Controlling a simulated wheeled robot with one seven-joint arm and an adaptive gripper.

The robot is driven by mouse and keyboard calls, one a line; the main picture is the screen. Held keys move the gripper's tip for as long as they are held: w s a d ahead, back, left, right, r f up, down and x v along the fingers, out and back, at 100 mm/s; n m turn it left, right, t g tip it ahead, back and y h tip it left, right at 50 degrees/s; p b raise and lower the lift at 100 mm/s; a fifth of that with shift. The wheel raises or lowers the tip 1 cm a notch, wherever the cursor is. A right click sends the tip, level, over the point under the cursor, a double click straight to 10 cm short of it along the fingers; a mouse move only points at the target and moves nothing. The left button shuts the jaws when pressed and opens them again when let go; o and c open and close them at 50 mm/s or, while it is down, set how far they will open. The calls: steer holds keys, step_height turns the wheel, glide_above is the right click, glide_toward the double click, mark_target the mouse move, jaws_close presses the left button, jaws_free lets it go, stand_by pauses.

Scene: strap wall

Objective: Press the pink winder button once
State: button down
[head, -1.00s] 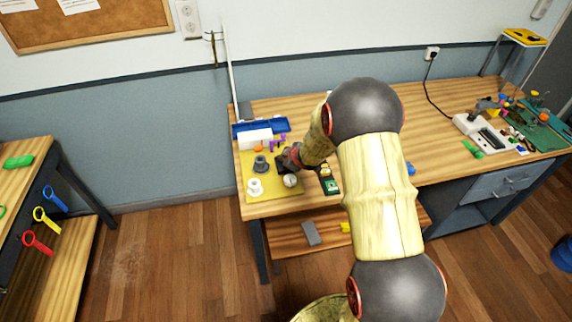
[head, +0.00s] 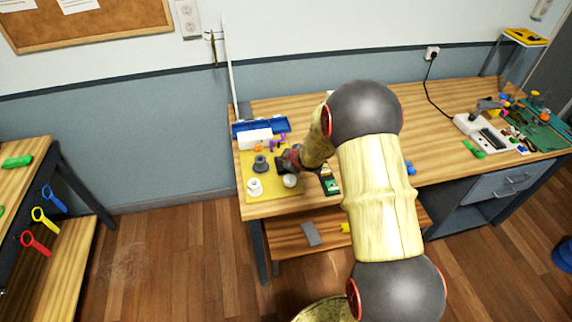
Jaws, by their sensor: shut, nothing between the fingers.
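My gripper (head: 283,162) is dark and small in the head view. It is shut and empty, low over the yellow mat (head: 250,172) at the left end of the wooden bench. I cannot make out a pink winder button; it may be hidden by my gripper or too small to tell. A dark grey spool (head: 261,164) stands just left of my gripper. A white flanged spool (head: 255,187) stands at the mat's front left. A whitish round piece (head: 290,181) sits just in front of my gripper. Whether my gripper touches anything is unclear.
A blue tray (head: 272,126) and a white box (head: 254,139) lie behind the mat, with small purple pieces (head: 280,143) nearby. A green and black item (head: 331,186) is at right, partly behind my wrist. A thin white post (head: 229,70) rises at the back left.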

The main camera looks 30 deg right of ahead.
steer(key=shift+f, duration=0.3)
steer(key=shift+r, duration=0.1)
stand_by(0.5)
steer(key=shift+r+p, duration=0.6)
steer(key=shift+r, duration=0.25)
steer(key=shift+r, duration=0.1)
step_height(320, 180, up, 5)
steer(key=p, duration=0.4)
stand_by(0.6)
